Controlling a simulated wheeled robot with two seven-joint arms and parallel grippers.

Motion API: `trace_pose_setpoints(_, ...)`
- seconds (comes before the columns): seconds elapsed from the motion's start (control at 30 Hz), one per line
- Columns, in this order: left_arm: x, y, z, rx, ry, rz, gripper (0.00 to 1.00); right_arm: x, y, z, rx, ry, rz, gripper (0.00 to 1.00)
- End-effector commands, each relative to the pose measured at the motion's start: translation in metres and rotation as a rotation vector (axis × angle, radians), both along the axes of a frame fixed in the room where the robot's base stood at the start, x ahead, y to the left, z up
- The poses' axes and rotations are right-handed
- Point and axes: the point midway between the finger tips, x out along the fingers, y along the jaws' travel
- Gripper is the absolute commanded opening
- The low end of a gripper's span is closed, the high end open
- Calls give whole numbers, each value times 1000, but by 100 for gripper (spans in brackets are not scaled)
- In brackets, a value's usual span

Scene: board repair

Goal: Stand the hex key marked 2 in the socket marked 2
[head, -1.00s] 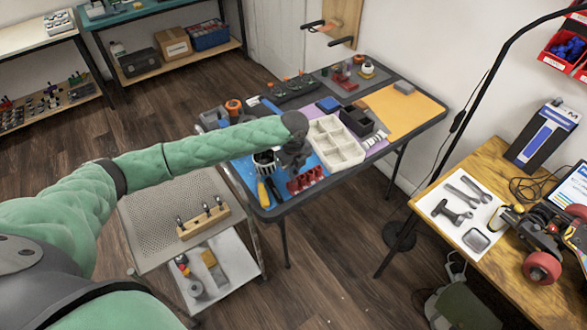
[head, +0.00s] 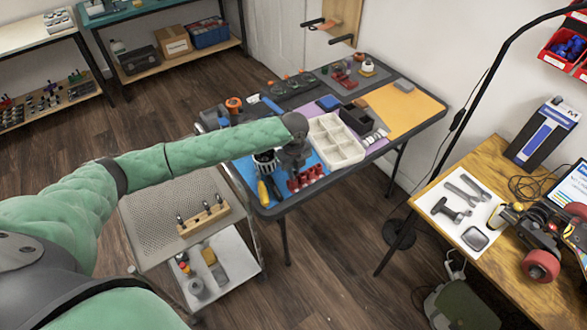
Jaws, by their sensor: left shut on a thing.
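My left gripper (head: 288,166) points down over the near part of the folding table, beside a red holder (head: 308,178) with several raised parts. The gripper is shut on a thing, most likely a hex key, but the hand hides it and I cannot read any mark. A wooden block (head: 204,219) with three small dark-topped pieces standing in it sits on the perforated top of the cart. The marks on the block and on the red holder are too small to read, so I cannot tell which socket is marked 2. My right gripper is not in view.
A white compartment tray (head: 336,142) stands right of the gripper. A dark cup (head: 264,162) and a yellow-handled tool (head: 262,192) are to its left. The cart's perforated top (head: 160,220) is mostly clear. A wooden bench (head: 430,235) with tools is at right.

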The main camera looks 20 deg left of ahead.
Motion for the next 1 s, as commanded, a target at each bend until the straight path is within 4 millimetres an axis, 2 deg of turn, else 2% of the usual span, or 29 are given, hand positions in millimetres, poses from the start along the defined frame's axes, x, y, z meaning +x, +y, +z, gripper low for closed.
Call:
trace_pose_setpoints(0.33, 0, 0, -1, 0, 0, 0, 0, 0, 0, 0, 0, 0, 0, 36)
trace_pose_setpoints(0.37, 0, 0, -1, 0, 0, 0, 18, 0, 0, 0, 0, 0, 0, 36)
trace_pose_setpoints(0.47, 0, 0, -1, 0, 0, 0, 38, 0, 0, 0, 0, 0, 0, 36)
trace_pose_setpoints(0.67, 0, 0, -1, 0, 0, 0, 38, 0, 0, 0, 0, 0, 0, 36)
trace_pose_setpoints(0.7, 0, 0, -1, 0, 0, 0, 44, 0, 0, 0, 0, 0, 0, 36)
trace_pose_setpoints(0.73, 0, 0, -1, 0, 0, 0, 45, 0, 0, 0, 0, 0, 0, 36)
trace_pose_setpoints(1.0, 0, 0, -1, 0, 0, 0, 45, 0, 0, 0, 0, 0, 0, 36)
